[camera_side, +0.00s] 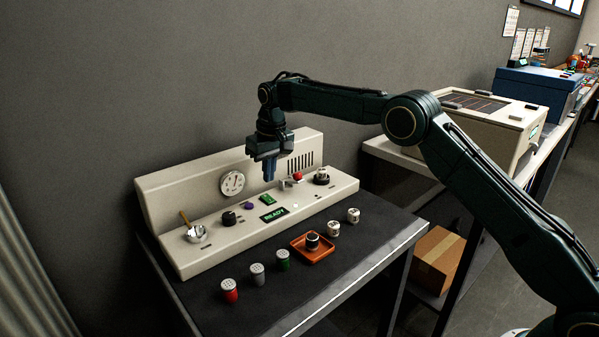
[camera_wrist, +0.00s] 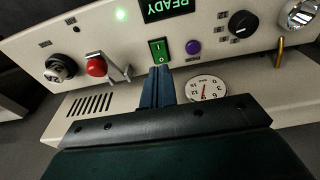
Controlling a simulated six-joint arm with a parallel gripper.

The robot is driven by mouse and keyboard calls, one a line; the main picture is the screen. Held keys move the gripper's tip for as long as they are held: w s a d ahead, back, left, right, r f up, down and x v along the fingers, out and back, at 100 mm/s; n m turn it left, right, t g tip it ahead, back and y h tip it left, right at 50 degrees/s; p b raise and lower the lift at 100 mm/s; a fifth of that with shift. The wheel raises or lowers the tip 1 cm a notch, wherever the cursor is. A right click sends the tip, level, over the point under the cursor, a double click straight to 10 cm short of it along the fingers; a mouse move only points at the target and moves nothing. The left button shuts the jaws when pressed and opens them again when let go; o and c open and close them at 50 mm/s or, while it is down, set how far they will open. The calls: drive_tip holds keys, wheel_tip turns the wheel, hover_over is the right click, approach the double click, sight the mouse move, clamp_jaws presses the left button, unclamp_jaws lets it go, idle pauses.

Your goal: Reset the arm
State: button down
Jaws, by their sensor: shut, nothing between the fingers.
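My gripper (camera_side: 269,178) hangs above the brewer (camera_side: 165,200), fingers pointing down and shut with nothing between them. In the wrist view the blue fingers (camera_wrist: 158,78) appear just short of the green rocker switch (camera_wrist: 159,50); I cannot tell whether they touch it. The side view shows the switch (camera_side: 268,198) below the fingertips.

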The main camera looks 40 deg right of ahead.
drive_tip(key=shift+r, duration=0.8)
drive_tip(key=s+d+r+t, duration=0.1)
drive_tip(key=s+d+r, duration=0.1)
drive_tip(key=s+r, duration=0.7)
drive_tip(key=s+d+r+t, duration=0.1)
drive_tip(key=s+d+r, duration=0.1)
drive_tip(key=s+r, duration=0.65)
drive_tip(key=s+f, duration=0.3)
drive_tip(key=s, duration=0.7)
drive_tip(key=s+d+f+t, duration=0.1)
drive_tip(key=s+f, duration=0.1)
drive_tip(key=s, duration=0.8)
drive_tip(key=s+f, duration=0.3)
drive_tip(key=s, duration=0.7)
drive_tip(key=shift+d+f+t, duration=0.25)
drive_tip(key=shift+f+t, duration=0.1)
drive_tip(key=shift+t, duration=0.05)
